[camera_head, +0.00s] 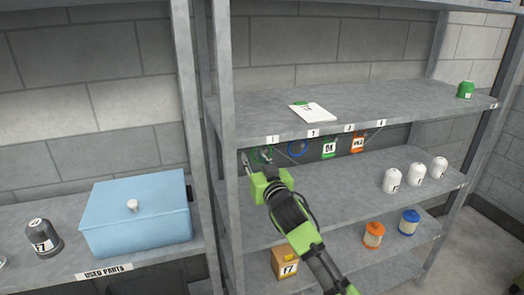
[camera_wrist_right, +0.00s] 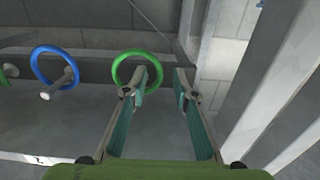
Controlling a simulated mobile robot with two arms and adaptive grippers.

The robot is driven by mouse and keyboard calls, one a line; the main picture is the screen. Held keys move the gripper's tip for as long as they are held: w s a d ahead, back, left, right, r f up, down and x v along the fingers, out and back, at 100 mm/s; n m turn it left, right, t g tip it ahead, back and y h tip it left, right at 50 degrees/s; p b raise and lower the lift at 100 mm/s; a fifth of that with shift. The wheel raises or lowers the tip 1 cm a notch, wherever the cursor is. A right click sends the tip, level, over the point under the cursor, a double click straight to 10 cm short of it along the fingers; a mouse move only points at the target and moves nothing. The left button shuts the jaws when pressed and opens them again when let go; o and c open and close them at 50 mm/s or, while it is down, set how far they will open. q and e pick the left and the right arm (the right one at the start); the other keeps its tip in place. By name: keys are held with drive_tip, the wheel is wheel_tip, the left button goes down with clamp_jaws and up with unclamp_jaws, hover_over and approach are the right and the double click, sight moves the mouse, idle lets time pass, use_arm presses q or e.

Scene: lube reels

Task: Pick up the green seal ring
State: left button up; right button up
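The green seal ring (camera_wrist_right: 116,66) hangs by a peg on the rail in the right wrist view. In the head view the green ring (camera_head: 263,149) shows small under the middle shelf, partly behind my right gripper. My right gripper (camera_wrist_right: 161,72) is open, its fingers well apart. Its left finger overlaps the ring in the picture; I cannot tell whether they touch or whether the finger is through the ring. The right finger is clear of the ring. In the head view the right gripper (camera_head: 256,158) reaches in under the numbered shelf edge. My left gripper is not in view.
A blue ring (camera_wrist_right: 36,64) hangs on the neighbouring peg. Green and orange tags (camera_head: 329,149) hang farther right. A grey shelf post (camera_head: 228,150) stands close left of my right gripper. White bottles (camera_head: 415,173) stand on the shelf below; a blue box (camera_head: 135,210) is at left.

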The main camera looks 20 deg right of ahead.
sight(252, 150)
drive_tip(key=shift+w, duration=1.4)
clamp_jaws()
drive_tip(key=shift+r, duration=0.15)
drive_tip(key=shift+r, duration=0.2)
drive_tip(key=shift+r+b, duration=0.3)
drive_tip(key=shift+r, duration=0.2)
drive_tip(key=s+b, duration=0.3)
drive_tip(key=s, duration=1.5)
drive_tip(key=shift+d, duration=0.25)
